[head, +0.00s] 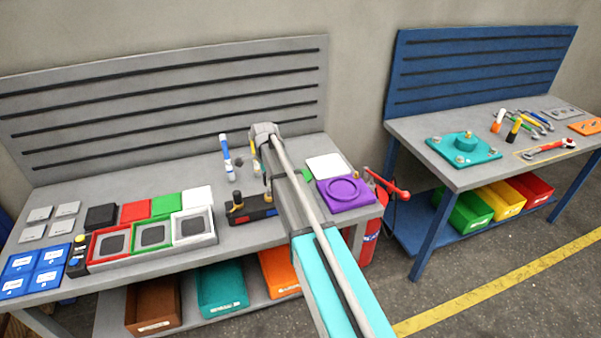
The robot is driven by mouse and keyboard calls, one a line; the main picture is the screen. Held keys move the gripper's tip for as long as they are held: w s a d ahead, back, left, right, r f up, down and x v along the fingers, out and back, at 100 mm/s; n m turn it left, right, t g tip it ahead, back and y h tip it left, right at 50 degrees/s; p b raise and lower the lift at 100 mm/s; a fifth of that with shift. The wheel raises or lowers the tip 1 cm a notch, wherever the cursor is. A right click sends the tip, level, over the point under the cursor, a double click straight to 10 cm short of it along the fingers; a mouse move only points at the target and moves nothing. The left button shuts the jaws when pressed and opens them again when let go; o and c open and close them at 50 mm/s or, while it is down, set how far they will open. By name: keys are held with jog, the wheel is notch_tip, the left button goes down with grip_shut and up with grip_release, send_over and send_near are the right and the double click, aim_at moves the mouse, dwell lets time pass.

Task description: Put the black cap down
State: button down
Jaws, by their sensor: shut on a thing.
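No black cap can be made out with certainty in the head view. My arm reaches from the bottom of the picture up over the left workbench (225,270), with its grey elbow (264,130) above the back part of the top. My gripper is hidden behind my own arm links, so its jaws and whatever is between them do not show. Small dark pieces (238,161) stand near a blue-and-white bottle (226,150), left of the elbow. They are too small to identify.
A black holder (250,212), a purple plate (345,192) and a white square (326,167) lie near my arm. Red, green and white framed trays (150,237) and a black square (101,217) are at left. The blue bench (413,130) stands at right.

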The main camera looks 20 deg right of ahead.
notch_tip(320, 180, up, 7)
jog(key=p, duration=0.6)
jog(key=shift+r+p, duration=0.15)
jog(key=shift+p, duration=0.25)
jog(key=shift+d, duration=0.1)
